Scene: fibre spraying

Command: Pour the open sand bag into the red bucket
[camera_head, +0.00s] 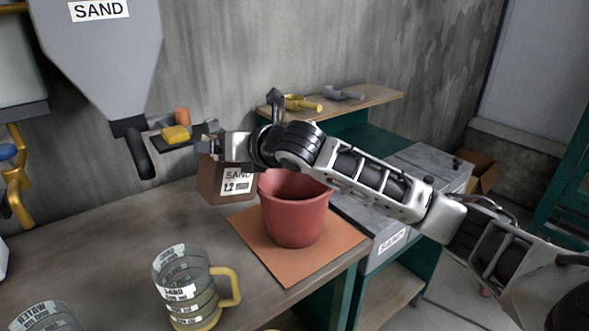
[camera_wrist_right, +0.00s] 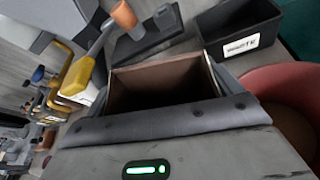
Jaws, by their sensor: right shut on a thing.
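The brown sand bag (camera_head: 222,186), with a SAND label on its front, stands upright just left of the red bucket. In the right wrist view its open, square mouth (camera_wrist_right: 160,80) faces the camera, and its inside is dark. My right gripper (camera_head: 212,148) is shut on the upper part of the bag, with a finger on either side of it. I cannot tell whether the bag's base touches the bench. The red bucket (camera_head: 295,215) stands upright on an orange mat (camera_head: 270,255); the arm hides part of its rim. The bucket also shows at the right of the wrist view (camera_wrist_right: 280,85). My left gripper is out of view.
A grey SAND hopper (camera_head: 105,50) hangs at the upper left. A clear measuring jug (camera_head: 185,285) with a yellow handle stands at the front. A black WASTE bin (camera_wrist_right: 240,35) is beyond the bag. A yellow scoop (camera_head: 300,103) lies on the back shelf. The left bench is mostly clear.

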